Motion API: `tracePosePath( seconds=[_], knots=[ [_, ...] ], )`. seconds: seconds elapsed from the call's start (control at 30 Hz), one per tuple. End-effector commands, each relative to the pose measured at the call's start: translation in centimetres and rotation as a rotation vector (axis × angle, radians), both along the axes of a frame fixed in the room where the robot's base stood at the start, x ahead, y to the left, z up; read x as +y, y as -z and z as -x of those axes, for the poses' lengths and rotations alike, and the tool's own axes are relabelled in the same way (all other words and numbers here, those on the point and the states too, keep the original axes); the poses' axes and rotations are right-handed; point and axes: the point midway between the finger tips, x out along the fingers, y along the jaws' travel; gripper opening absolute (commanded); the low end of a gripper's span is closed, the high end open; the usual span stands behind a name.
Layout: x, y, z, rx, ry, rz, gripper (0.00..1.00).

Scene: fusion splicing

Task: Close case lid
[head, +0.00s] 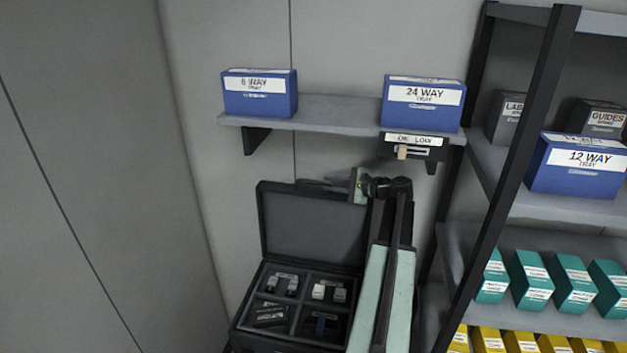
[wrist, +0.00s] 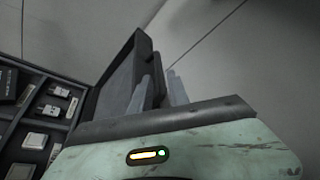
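The black case (head: 245,322) stands below the wall shelf, and its lid (head: 313,228) is raised nearly upright at the back. In the wrist view the lid (wrist: 113,84) is just beyond my fingers. My gripper (head: 330,187) is at the top right part of the lid. In the wrist view my gripper's grey fingers (wrist: 158,92) stand apart, with the lid's dark edge showing between them. I cannot tell whether they touch it. My arm hides the right side of the case and lid.
Small devices lie in the case's compartments (wrist: 42,118). Above, a wall shelf (head: 335,112) holds two blue tray boxes (head: 260,105), with a small labelled unit (head: 412,142) under it. A rack (head: 520,160) with boxes stands close on the right. The left wall is bare.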

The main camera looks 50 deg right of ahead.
Motion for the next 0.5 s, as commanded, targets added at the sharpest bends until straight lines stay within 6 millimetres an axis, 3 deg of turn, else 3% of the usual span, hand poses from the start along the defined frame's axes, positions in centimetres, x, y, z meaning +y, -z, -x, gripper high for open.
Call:
tracePosePath(
  seconds=[0.3, 0.5],
  knots=[
    [1.2, 1.5, -5.4, 0.002, -0.004, 0.002, 0.22],
    [1.7, 1.8, -7.1, 0.002, -0.004, 0.003, 0.22]
  ],
)
